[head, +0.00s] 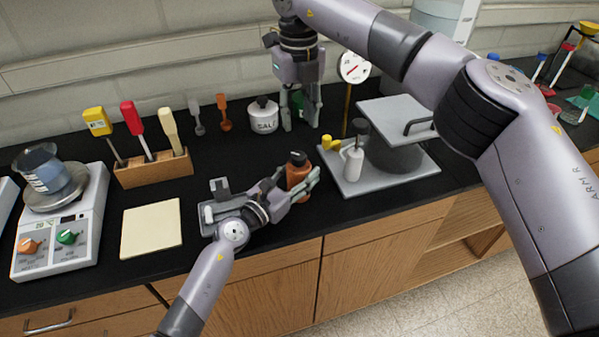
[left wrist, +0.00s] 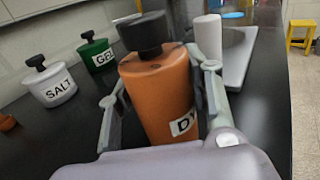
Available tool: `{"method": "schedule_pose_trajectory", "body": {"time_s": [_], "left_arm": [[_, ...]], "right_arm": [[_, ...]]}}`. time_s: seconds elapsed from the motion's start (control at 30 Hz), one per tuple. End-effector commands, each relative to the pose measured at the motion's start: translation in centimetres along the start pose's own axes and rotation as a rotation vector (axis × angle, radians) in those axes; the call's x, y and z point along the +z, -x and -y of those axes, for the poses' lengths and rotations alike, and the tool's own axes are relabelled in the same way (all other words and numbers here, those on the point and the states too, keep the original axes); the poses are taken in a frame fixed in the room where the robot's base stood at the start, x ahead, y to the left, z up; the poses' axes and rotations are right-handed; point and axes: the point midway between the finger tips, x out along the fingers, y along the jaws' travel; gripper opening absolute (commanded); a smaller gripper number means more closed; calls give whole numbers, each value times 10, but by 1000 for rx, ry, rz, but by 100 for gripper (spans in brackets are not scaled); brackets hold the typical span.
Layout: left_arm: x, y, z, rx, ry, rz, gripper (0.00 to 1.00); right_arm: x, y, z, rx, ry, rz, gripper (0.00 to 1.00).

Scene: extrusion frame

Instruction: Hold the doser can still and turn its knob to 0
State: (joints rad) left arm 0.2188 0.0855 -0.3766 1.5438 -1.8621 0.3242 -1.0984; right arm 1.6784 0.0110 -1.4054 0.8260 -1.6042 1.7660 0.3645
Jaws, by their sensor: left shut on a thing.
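An orange can (head: 297,176) with a black knob on top stands near the counter's front edge. In the left wrist view the orange can (left wrist: 160,95) shows a partly hidden label starting "DY" and its black knob (left wrist: 145,32); I cannot read a knob setting. My left gripper (head: 302,186) is shut on the can's body, one finger on each side. My right gripper (head: 301,112) points down farther back, its fingers apart, with a green can (head: 298,98) showing between them in the head view. I cannot tell if it touches the green can. The orange can's knob is clear of it.
A white SALT can (head: 263,116) stands left of the right gripper; the green can (left wrist: 96,52) reads "GEL". A grey plate (head: 410,183) with a white bottle (head: 352,162) lies to the right. A cream pad (head: 152,228) and a balance (head: 65,225) are on the left.

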Motion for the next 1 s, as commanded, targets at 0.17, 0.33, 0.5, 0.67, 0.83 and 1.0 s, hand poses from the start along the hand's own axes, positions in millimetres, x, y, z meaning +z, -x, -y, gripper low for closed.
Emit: {"method": "schedule_pose_trajectory", "body": {"time_s": [0.17, 0.33, 0.5, 0.67, 0.83, 1.0], "left_arm": [[0, 0, 0, 0, 0, 0, 14], [0, 0, 0, 0, 0, 0, 14], [0, 0, 0, 1, 0, 0, 14], [0, 0, 0, 0, 0, 0, 14], [0, 0, 0, 0, 0, 0, 14], [0, 0, 0, 0, 0, 0, 14]], "right_arm": [[0, 0, 0, 0, 2, 4, 41], [-4, -2, 4, 1, 20, 50, 49], [-14, -2, 8, 5, 55, 154, 49], [-29, 3, 10, 11, 85, 263, 49], [-43, 8, 8, 20, 112, 349, 49], [-50, 10, 7, 24, 122, 388, 49]]}}
